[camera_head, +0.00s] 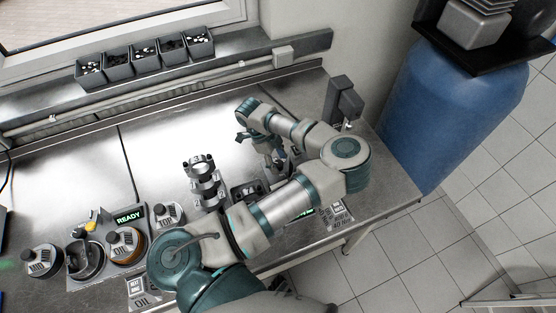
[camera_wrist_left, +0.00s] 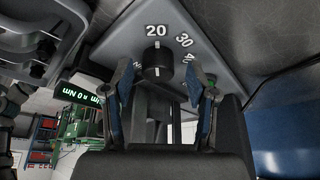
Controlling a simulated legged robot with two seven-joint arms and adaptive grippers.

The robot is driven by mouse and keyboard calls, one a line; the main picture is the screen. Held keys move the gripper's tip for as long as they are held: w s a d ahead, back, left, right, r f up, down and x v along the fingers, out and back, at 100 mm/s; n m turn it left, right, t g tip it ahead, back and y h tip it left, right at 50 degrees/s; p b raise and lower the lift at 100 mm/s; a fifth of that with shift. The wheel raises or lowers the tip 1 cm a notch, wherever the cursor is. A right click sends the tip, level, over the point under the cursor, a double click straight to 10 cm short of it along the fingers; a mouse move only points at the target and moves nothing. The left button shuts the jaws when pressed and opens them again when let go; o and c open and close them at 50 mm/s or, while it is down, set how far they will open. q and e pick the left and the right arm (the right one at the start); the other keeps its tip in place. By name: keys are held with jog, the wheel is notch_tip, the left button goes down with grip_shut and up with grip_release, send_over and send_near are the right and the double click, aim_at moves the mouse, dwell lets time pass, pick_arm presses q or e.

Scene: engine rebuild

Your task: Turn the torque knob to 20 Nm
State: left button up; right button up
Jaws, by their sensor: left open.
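The black torque knob (camera_wrist_left: 158,64) shows in the left wrist view on a grey sloped panel (camera_wrist_left: 112,45). Its white mark lines up with the printed 20; 30 and 40 are printed to its right. A green display (camera_wrist_left: 82,92) beside the panel appears to read 0 Nm, seen upside down. My left gripper (camera_wrist_left: 160,74) is open, with one finger on each side of the knob; I cannot tell whether they touch it. In the head view, my left gripper (camera_head: 264,148) is partly hidden by its own arm, and the knob cannot be made out. My right gripper is not in view.
A metal crankshaft (camera_head: 203,182) stands on the steel bench left of my arm. Small parts bins (camera_head: 144,52) line the back ledge. A blue drum (camera_head: 445,110) stands right of the bench.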

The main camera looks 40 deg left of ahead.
pick_arm(q)
jog(key=v, duration=1.2)
jog(key=shift+f, duration=0.1)
